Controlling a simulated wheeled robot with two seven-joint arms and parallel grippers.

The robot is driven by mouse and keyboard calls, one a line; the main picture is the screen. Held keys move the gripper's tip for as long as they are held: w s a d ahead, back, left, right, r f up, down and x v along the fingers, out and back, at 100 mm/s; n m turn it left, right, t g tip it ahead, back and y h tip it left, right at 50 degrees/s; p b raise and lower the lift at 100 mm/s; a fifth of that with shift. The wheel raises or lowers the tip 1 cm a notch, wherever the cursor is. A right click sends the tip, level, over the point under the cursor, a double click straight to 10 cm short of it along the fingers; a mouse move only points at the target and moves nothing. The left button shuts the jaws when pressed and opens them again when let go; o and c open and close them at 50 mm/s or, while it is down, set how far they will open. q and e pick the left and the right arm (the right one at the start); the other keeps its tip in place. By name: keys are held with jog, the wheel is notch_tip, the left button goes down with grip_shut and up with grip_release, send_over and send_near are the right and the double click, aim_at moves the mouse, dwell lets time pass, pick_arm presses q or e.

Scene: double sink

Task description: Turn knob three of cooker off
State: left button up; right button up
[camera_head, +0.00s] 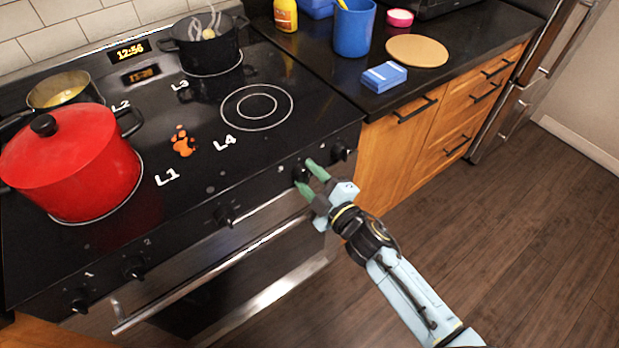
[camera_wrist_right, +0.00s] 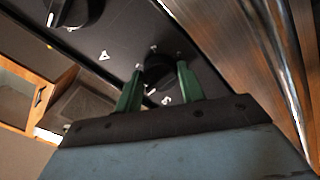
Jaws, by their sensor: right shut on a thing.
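The black cooker (camera_head: 250,150) has a row of black knobs along its front panel. My right gripper (camera_head: 309,176) reaches in from the lower right to a knob (camera_head: 299,173) near the right end of the panel, beside a small mark that looks like a 3. In the right wrist view my green fingers (camera_wrist_right: 158,84) stand on either side of this knob (camera_wrist_right: 158,70) and are shut on it. The fingers partly hide it, and its exact turn angle is hard to tell. My left gripper is not in view.
Another knob (camera_head: 340,152) sits just right of my gripper. The oven handle (camera_head: 210,285) runs below the panel. A red pot (camera_head: 75,165), a pan (camera_head: 62,90) and a steaming black pot (camera_head: 208,50) stand on the hob. The floor at right is clear.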

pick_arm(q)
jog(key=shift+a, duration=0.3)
pick_arm(e)
jog(key=shift+f+n, duration=0.1)
jog(key=shift+n, duration=0.3)
jog(key=o, duration=1)
jog(key=shift+c, duration=0.2)
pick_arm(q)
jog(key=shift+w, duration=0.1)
pick_arm(e)
jog(key=shift+s, duration=0.1)
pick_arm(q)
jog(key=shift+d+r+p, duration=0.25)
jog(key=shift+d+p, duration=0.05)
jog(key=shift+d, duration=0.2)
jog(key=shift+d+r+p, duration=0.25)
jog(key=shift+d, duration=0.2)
pick_arm(e)
jog(key=v, duration=1.3)
jog(key=shift+d, duration=0.2)
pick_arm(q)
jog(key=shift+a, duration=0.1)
pick_arm(e)
jog(key=shift+s, duration=0.1)
